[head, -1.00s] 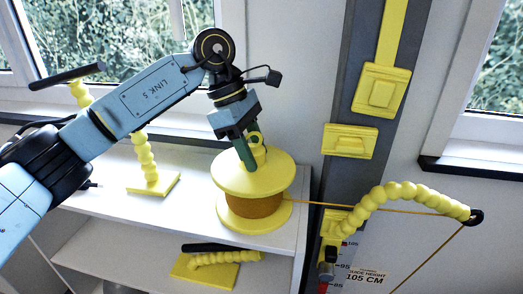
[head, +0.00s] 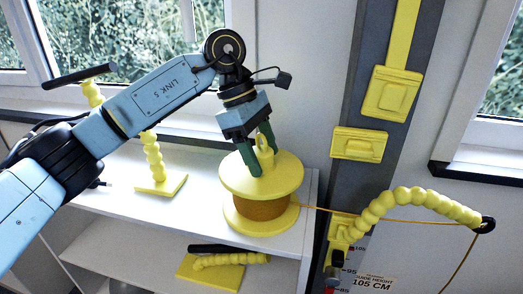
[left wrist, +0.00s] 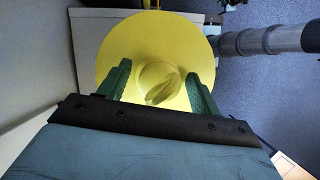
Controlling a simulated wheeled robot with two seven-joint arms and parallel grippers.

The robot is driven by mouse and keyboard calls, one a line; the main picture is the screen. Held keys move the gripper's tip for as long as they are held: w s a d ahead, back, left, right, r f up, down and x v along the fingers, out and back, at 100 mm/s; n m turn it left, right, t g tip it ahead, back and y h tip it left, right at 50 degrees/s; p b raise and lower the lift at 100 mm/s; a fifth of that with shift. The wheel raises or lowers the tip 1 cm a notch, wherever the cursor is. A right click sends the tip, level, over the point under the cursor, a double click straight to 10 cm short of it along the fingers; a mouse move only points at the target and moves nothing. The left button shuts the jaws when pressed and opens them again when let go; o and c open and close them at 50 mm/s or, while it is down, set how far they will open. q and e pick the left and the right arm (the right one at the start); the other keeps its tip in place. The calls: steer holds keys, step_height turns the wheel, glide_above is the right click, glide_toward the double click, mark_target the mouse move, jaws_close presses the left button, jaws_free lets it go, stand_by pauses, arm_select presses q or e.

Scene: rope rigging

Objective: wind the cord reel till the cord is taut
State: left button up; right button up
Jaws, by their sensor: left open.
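The yellow cord reel (head: 235,178) stands upright on the white shelf, with orange cord wound (head: 262,208) between its flanges and a small yellow knob (head: 266,158) on top. The cord (head: 400,220) runs right to a black eye (head: 487,225) on a beaded yellow arm, then down out of the picture with a slight bow. My left gripper (head: 259,152) is open, pointing down over the reel's top. In the left wrist view its green fingers (left wrist: 160,88) stand on either side of the knob (left wrist: 158,80), with visible gaps. My right gripper is out of view.
A yellow beaded stand (head: 160,187) is on the shelf left of the reel. Another beaded piece (head: 225,262) lies on the shelf below. A grey post with yellow clips (head: 360,145) rises right of the reel. Windows are behind.

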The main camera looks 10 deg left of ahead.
arm_select(q)
steer(key=v, duration=1.3)
steer(key=shift+r, duration=0.2)
steer(key=shift+r, duration=0.1)
